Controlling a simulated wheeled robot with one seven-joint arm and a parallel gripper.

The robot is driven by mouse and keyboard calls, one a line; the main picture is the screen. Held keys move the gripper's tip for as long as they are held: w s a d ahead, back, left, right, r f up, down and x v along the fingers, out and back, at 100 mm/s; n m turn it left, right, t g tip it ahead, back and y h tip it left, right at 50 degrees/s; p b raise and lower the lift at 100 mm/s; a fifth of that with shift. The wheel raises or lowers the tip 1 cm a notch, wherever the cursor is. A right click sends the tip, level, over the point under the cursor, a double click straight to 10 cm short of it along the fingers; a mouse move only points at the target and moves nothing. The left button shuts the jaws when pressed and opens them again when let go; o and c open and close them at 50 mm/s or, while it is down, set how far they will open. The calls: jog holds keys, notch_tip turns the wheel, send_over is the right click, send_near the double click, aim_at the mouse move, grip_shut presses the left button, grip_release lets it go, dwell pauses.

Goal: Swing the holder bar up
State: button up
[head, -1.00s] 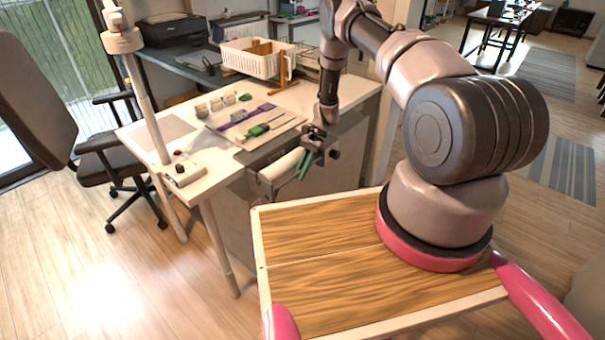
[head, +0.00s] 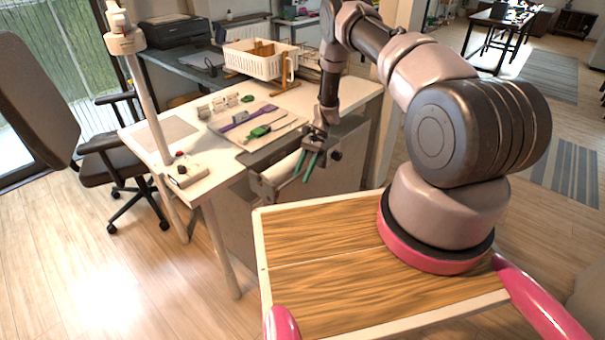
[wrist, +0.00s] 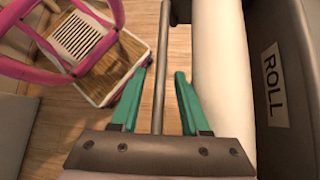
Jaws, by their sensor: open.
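The holder bar (wrist: 161,60) is a thin grey metal rod in the wrist view. It runs up the picture from my gripper, beside the white paper roll (wrist: 222,80). My gripper (wrist: 158,78) has green fingers and is open, with one finger on each side of the bar. Gaps show between the bar and both fingers. In the head view my gripper (head: 307,165) hangs at the near side of the desk, beside the roll (head: 281,170). The bar is too small to make out there.
A dark panel marked ROLL (wrist: 272,85) stands right of the roll. The white desk (head: 218,178) carries a board with a green tool (head: 259,132) and a white basket (head: 262,60). An office chair (head: 100,155) stands at the left. Wooden floor is open in front.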

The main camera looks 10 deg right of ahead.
jog(key=v, duration=1)
jog(key=shift+w+d+r, duration=0.2)
jog(key=shift+r, duration=0.1)
jog(key=shift+a, duration=0.1)
